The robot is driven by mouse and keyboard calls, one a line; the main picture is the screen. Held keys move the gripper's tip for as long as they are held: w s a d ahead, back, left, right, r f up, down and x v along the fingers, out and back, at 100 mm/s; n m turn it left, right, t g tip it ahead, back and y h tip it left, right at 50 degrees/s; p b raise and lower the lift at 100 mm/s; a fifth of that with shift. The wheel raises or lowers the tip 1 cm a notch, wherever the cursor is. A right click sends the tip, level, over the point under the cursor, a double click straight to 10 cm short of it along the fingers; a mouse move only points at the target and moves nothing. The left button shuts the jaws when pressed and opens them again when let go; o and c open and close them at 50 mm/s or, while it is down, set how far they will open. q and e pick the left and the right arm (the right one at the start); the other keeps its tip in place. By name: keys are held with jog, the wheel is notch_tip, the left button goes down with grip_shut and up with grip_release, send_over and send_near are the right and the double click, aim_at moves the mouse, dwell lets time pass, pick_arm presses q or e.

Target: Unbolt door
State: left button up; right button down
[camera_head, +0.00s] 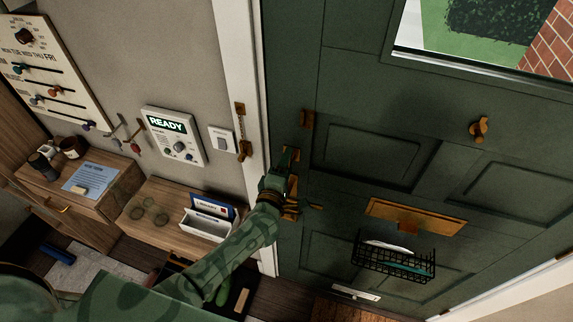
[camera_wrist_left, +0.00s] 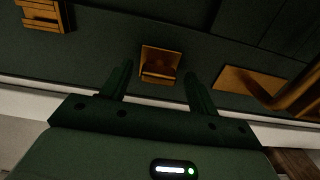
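The dark green door (camera_head: 345,85) fills the right of the head view and looks closed. My left gripper (camera_head: 289,156) is at its left edge, in front of brass hardware. In the left wrist view my left gripper (camera_wrist_left: 160,68) is open, its fingers apart. A small brass fitting (camera_wrist_left: 160,60), possibly the bolt, shows between and beyond the fingertips; I cannot tell whether they touch it. The brass door handle (camera_head: 314,207) is just below the gripper, and also shows in the wrist view (camera_wrist_left: 296,95). My right gripper is not in view.
Another brass fitting (camera_head: 306,120) is above the gripper. A brass chain piece (camera_head: 243,149) hangs on the white frame (camera_head: 242,75). A wire basket (camera_head: 392,262) hangs below the letter plate (camera_head: 415,216). A wooden shelf (camera_head: 165,233) with a letter holder (camera_head: 207,222) stands left.

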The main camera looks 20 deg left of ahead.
pick_arm(q)
jog(key=s+b, duration=0.1)
jog(key=s, duration=1.5)
jog(key=shift+s+a, duration=0.2)
jog(key=shift+a, duration=0.1)
